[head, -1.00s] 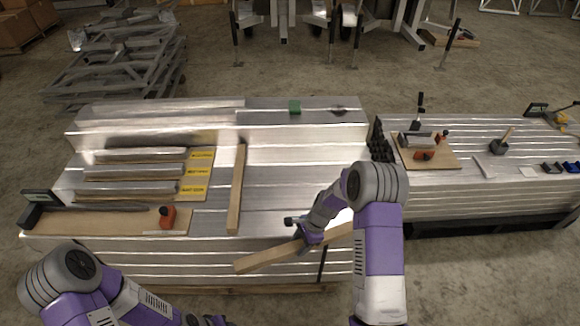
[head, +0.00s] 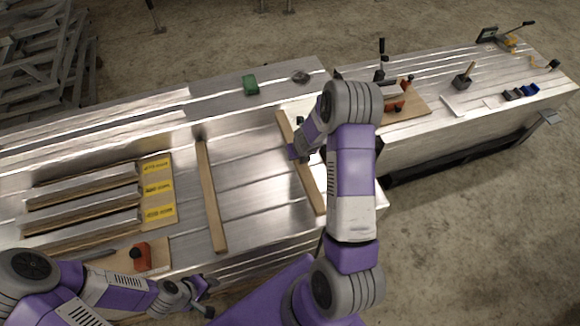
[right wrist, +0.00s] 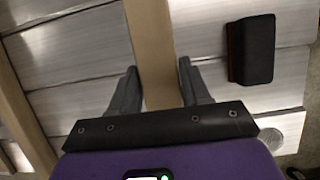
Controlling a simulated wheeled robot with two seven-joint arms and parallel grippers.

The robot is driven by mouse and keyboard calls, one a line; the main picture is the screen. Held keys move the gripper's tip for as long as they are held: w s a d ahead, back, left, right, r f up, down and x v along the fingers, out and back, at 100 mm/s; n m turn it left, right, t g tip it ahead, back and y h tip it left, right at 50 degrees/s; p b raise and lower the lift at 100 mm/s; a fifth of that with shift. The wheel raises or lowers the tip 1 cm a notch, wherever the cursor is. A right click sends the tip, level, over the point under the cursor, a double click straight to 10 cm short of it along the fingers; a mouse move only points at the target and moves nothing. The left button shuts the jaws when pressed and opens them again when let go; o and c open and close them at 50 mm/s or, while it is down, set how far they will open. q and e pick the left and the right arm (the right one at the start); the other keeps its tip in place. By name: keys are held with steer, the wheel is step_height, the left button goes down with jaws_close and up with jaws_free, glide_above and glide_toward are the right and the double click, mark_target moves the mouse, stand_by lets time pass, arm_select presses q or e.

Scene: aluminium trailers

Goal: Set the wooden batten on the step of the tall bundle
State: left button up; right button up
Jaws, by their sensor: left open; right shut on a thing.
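The tall bundle is a stack of shiny aluminium planks with a raised back part (head: 220,97) and a lower step (head: 250,190) in front. My right gripper (head: 300,150) is shut on a wooden batten (head: 311,185) near its middle. The batten runs front to back over the right part of the step. In the right wrist view the batten (right wrist: 150,45) passes between the two fingers; I cannot tell whether it touches the planks. A second batten (head: 210,195) lies on the step to its left, roughly parallel. My left gripper (head: 203,292) is open and empty before the bundle's front edge.
Several short bars on wood strips lie by yellow labels (head: 158,189) at left, with an orange tool (head: 141,257) in front. A green block (head: 250,85) sits on the raised part. A black block (right wrist: 252,48) lies right of the held batten. A lower bundle (head: 450,120) stands right.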

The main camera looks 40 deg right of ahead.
arm_select(q)
steer(key=shift+w+f+b, duration=0.1)
steer(key=shift+f+b, duration=1.8)
steer(key=shift+f, duration=0.45)
arm_select(e)
steer(key=shift+w+f, duration=0.1)
steer(key=shift+f, duration=3.2)
steer(key=shift+f, duration=0.2)
arm_select(q)
steer(key=shift+f, duration=0.15)
arm_select(e)
steer(key=o, duration=1.3)
steer(key=shift+o, duration=0.2)
steer(key=shift+r, duration=0.15)
steer(key=shift+r, duration=0.3)
steer(key=p+v, duration=0.5)
steer(key=v, duration=0.6)
steer(key=shift+s+a+r, duration=0.1)
steer(key=shift+s+r, duration=0.15)
arm_select(q)
step_height(320, 180, up, 5)
steer(key=shift+r, duration=0.2)
